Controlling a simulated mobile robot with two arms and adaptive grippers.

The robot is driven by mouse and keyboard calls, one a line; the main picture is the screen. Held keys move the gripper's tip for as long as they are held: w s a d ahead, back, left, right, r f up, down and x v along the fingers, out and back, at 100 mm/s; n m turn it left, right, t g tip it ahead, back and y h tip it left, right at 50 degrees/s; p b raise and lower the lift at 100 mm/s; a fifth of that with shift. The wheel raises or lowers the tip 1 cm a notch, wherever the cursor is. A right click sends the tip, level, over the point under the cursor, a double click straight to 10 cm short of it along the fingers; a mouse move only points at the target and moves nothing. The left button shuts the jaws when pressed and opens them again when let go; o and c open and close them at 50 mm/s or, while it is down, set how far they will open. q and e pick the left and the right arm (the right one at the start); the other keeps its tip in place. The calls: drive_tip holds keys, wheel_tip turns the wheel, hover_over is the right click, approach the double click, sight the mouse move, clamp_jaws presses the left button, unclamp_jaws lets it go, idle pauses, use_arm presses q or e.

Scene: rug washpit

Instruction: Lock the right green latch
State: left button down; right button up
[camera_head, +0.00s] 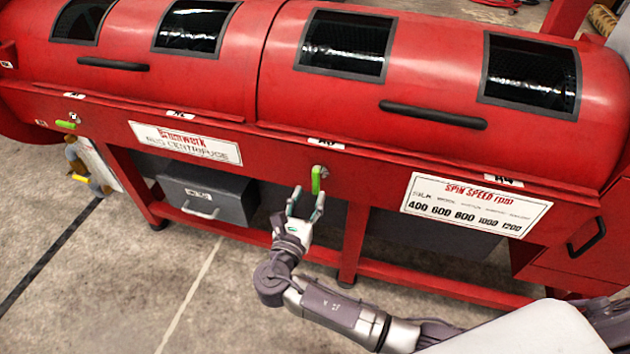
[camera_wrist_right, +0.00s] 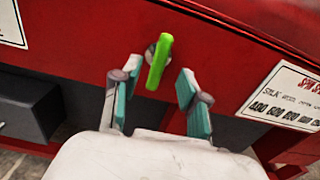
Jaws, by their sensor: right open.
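The right green latch (camera_head: 316,180) is on the front rail of the red rug centrifuge (camera_head: 225,95). It hangs roughly vertical from a round metal pivot. In the right wrist view the same latch (camera_wrist_right: 159,62) stands nearly upright, tilted a little, just beyond the fingertips. My right gripper (camera_head: 305,198) is open and empty, just below and left of the latch in the head view. In the wrist view my right gripper (camera_wrist_right: 152,88) has its fingers to either side of the latch's lower end. I cannot tell if they touch it. My left gripper is not in view.
Another green latch (camera_head: 66,125) lies nearly horizontal at the far left of the rail. A grey drawer box (camera_head: 235,200) sits under the machine, left of my right gripper. A white spin speed sign (camera_head: 475,205) is to the right. Concrete floor is clear in front.

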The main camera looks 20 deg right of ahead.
sight(315, 183)
drive_tip(key=x, duration=0.6)
drive_tip(key=shift+w+d+b, duration=0.1)
drive_tip(key=shift+b, duration=0.25)
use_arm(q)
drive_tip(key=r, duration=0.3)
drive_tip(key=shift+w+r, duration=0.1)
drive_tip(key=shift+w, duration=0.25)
use_arm(e)
drive_tip(key=shift+c, duration=0.2)
clamp_jaws()
